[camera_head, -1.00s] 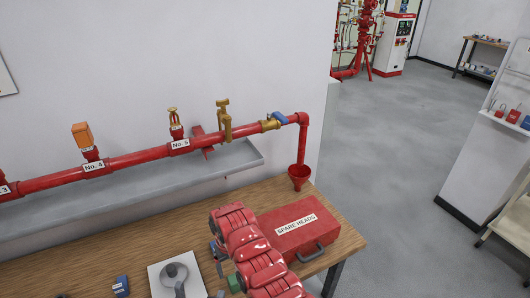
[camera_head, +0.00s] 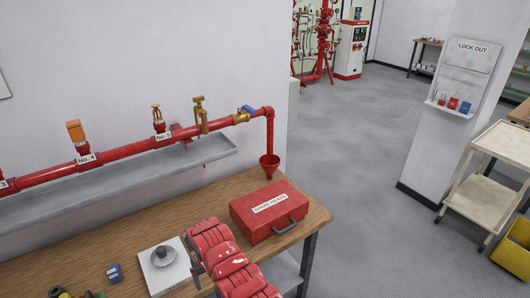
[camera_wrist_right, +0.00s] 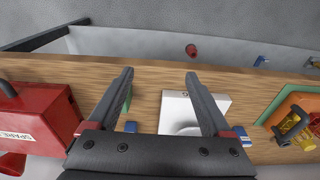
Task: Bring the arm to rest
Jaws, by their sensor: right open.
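My right arm is red and comes in from the bottom of the head view, over the front of the wooden workbench (camera_head: 319,213). Its gripper (camera_head: 193,262) points left and is mostly hidden by the arm. In the right wrist view the two dark fingers of my right gripper (camera_wrist_right: 160,76) are spread apart with nothing between their tips. The bench top and a white plate (camera_wrist_right: 178,108) lie beyond them. My left gripper is in neither view.
A red spare heads case (camera_head: 253,220) stands close to my right arm. A white plate with a grey disc (camera_head: 164,256) and a blue block (camera_head: 114,273) lie left of the gripper. A red pipe (camera_head: 120,153) with valves runs behind, above a grey trough (camera_head: 203,158).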

